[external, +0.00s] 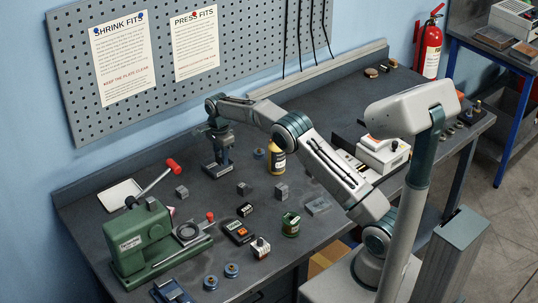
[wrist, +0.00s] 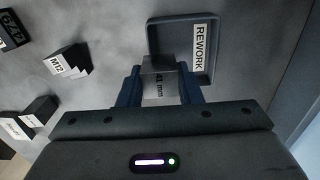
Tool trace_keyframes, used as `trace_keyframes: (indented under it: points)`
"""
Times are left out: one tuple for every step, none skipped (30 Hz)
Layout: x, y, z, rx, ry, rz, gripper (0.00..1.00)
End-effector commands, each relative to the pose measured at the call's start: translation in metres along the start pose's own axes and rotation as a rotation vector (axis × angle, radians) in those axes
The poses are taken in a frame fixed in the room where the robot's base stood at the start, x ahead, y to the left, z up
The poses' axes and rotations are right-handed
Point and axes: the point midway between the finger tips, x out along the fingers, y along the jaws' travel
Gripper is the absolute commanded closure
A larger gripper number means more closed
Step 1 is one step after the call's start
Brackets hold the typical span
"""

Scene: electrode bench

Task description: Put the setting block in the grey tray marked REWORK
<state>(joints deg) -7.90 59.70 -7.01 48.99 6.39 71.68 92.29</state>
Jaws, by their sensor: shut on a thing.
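My gripper (wrist: 159,88) is shut on a grey metal setting block (wrist: 158,67) marked "41 mm", held between the two dark blue fingers. The grey tray marked REWORK (wrist: 154,38) lies just beyond the block in the wrist view, with its white label at its right side. The block overlaps the tray's near edge in the picture; I cannot tell its height above it. The tray's visible floor looks empty. In the external view my gripper (external: 217,165) is low over the back of the bench, and the held block is not clear there.
In the wrist view a stepped block marked M12 (wrist: 68,60) and other dark blocks lie left of the tray. In the external view a green press (external: 140,240) stands at left, a yellow bottle (external: 277,158) right of my gripper, and several loose grey blocks (external: 243,188) in front.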

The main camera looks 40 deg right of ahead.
Motion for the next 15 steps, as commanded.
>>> trace_keyframes:
  points:
    - [0.0011,-0.0002,-0.0003,0.000,0.000,-0.002,1.00]
    - [0.0024,-0.0002,-0.0003,0.000,0.000,-0.002,1.00]
    - [0.0032,-0.0002,-0.0003,0.000,0.000,-0.002,1.00]
    - [0.0034,-0.0003,-0.0004,0.000,0.000,-0.003,1.00]
    - [0.0035,-0.0003,-0.0004,0.000,0.000,-0.003,1.00]
    - [0.0035,-0.0003,-0.0004,0.000,0.000,-0.003,1.00]
    - [0.0035,-0.0003,-0.0004,0.000,0.000,-0.003,1.00]
    - [0.0035,-0.0003,-0.0004,0.000,0.000,-0.003,1.00]
    - [0.0037,-0.0003,-0.0004,0.000,0.000,-0.003,1.00]
    - [0.0044,-0.0003,-0.0004,0.000,0.000,-0.003,1.00]
    - [0.0054,-0.0002,-0.0004,0.000,0.000,-0.002,1.00]
    - [0.0069,-0.0002,-0.0004,0.000,0.000,-0.002,1.00]
    - [0.0078,-0.0002,-0.0004,0.000,0.000,-0.002,1.00]
    - [0.0087,-0.0002,-0.0004,0.000,0.000,-0.002,1.00]
    - [0.0099,-0.0002,-0.0004,0.000,0.000,-0.002,1.00]
